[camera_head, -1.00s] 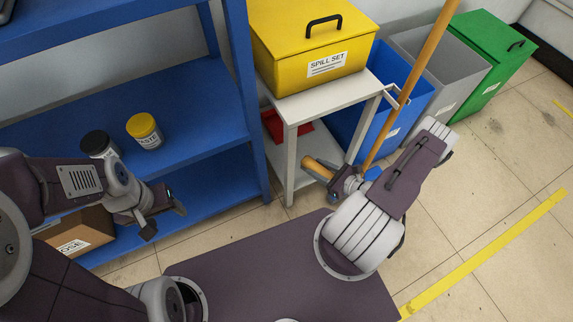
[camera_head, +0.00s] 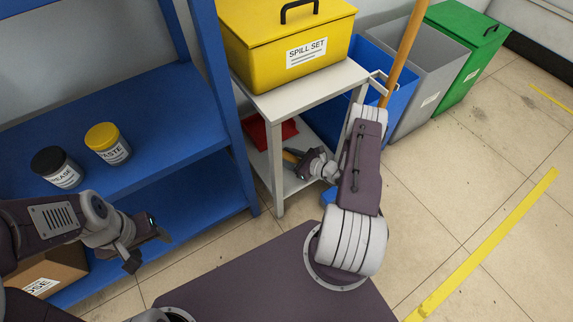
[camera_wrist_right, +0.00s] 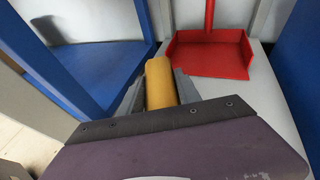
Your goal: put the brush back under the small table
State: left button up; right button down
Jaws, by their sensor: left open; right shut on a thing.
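The small table (camera_head: 309,93) is white-grey with a lower shelf (camera_head: 263,168). My right gripper (camera_head: 297,161) is at the opening between its top and lower shelf. It is shut on the brush, whose yellow-orange handle (camera_wrist_right: 161,84) shows between the fingers in the right wrist view. The rest of the brush is hidden. A red dustpan (camera_wrist_right: 212,56) lies on the lower shelf ahead and to the right of the brush in that view; it also shows in the head view (camera_head: 262,131). My left gripper (camera_head: 149,249) is open and empty in front of the blue shelf unit.
A yellow spill set box (camera_head: 290,42) stands on the small table. The blue shelf unit (camera_head: 166,135) is close on the left, with two jars on it. Blue, grey (camera_head: 420,70) and green bins stand to the right, with a long wooden pole before them.

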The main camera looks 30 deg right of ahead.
notch_tip(320, 180, down, 4)
jog(key=b, duration=0.3)
jog(key=shift+f, duration=0.15)
jog(key=shift+r, duration=0.25)
jog(key=shift+f, duration=0.15)
jog(key=c, duration=0.8)
grip_release()
jog(key=shift+c, duration=0.2)
